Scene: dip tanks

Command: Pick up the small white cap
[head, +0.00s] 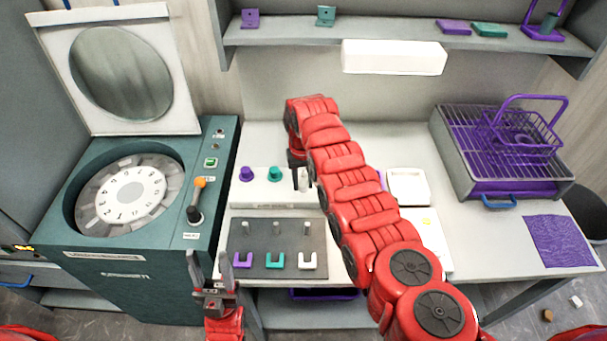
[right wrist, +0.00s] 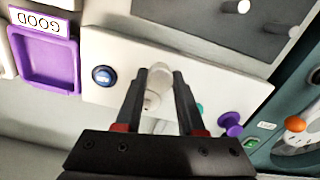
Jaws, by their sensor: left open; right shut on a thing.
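The small white cap (right wrist: 159,78) is between the two fingers of my right gripper (right wrist: 160,82) in the right wrist view, over the white block (right wrist: 235,97). In the head view my right gripper (head: 301,178) reaches down at the block's right part, and the cap is mostly hidden by its fingers. I cannot tell whether the cap still touches the block. A purple cap (head: 246,174) and a teal cap (head: 274,173) sit on the block to the left. My left gripper (head: 208,268) is open and empty, near the front edge of the table.
A grey plate (head: 260,238) with upright pegs and purple, teal and white U-shaped pieces lies in front of the block. A dip machine (head: 150,255) stands left. A purple basket (head: 525,135) sits on a rack at right. A blue button (right wrist: 104,76) is beside my right fingers.

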